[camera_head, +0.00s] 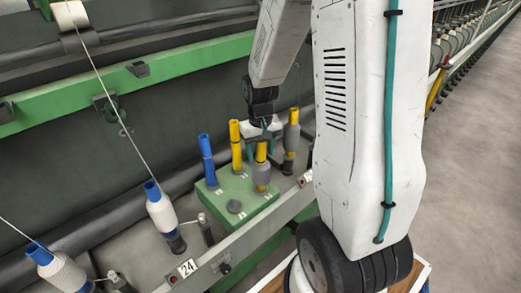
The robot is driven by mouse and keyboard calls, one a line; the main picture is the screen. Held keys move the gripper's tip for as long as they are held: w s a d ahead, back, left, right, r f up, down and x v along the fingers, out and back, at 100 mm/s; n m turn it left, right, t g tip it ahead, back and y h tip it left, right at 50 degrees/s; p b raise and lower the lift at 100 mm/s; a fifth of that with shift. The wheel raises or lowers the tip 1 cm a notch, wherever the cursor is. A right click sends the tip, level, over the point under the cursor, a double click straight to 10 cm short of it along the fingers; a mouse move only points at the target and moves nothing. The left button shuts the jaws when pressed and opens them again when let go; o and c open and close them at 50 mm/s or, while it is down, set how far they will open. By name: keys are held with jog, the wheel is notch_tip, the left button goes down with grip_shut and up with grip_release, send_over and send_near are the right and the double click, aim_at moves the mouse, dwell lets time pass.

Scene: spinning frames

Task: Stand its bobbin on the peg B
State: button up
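A green block (213,207) carries upright bobbins and a low dark round peg (234,206) with nothing on it, at its front. Its small white labels are too small to read, so I cannot tell which peg is B. A yellow bobbin with grey winding (261,176) stands upright at the block's right side, directly below my gripper (263,134). The gripper's fingers are small and partly hidden by my arm. I cannot tell whether they touch this bobbin's yellow top or are apart from it.
A blue tube (206,160), a yellow tube (235,145) and a grey-and-yellow bobbin (290,140) stand close around. White-wound blue bobbins (160,212) with threads stand at the left. A grey rail (235,255) runs in front, a green beam (130,80) behind.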

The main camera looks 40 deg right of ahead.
jog(key=shift+r, duration=3.9)
